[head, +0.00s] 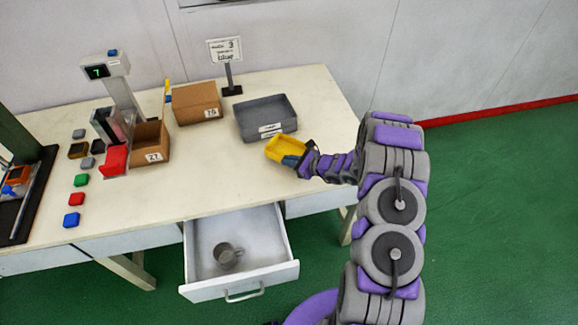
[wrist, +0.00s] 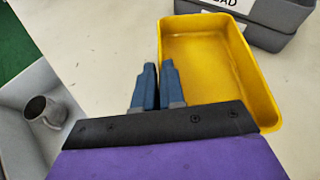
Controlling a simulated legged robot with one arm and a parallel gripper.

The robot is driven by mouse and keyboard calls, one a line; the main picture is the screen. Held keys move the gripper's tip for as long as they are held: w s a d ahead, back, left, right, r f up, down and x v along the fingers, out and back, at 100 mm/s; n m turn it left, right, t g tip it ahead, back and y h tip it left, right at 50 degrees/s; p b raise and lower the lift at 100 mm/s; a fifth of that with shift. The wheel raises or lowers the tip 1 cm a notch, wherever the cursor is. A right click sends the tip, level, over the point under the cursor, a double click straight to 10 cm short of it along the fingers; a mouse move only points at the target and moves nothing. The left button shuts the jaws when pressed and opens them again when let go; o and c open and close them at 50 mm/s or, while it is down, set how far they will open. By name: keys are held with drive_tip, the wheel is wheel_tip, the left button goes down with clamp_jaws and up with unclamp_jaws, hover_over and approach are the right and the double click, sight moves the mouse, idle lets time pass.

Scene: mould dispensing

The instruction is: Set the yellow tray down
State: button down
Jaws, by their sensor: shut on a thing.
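The yellow tray (head: 286,148) is a small, open, shallow box at the right part of the table, in front of the grey bin. It also shows in the wrist view (wrist: 255,85), where it looks empty. My gripper (head: 304,157) reaches it from the right. In the wrist view the two blue fingers (wrist: 158,66) are shut on the tray's near-left wall, one on each side. I cannot tell whether the tray's underside touches the table or hangs slightly above it.
The grey bin (head: 267,126) stands just behind the tray. Cardboard boxes (head: 197,103) (head: 151,155), a sign (head: 227,60) and several small coloured blocks are further left. A drawer (head: 238,282) hangs open below, holding a grey mug (head: 227,254). The tabletop (head: 220,175) left of the tray is clear.

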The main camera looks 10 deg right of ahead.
drive_tip(key=shift+w, duration=0.4)
wheel_tip(320, 180, down, 4)
drive_tip(key=shift+r+b, duration=0.2)
drive_tip(key=shift+b, duration=0.45)
drive_tip(key=shift+r, duration=0.1)
drive_tip(key=c, duration=1.2)
unclamp_jaws()
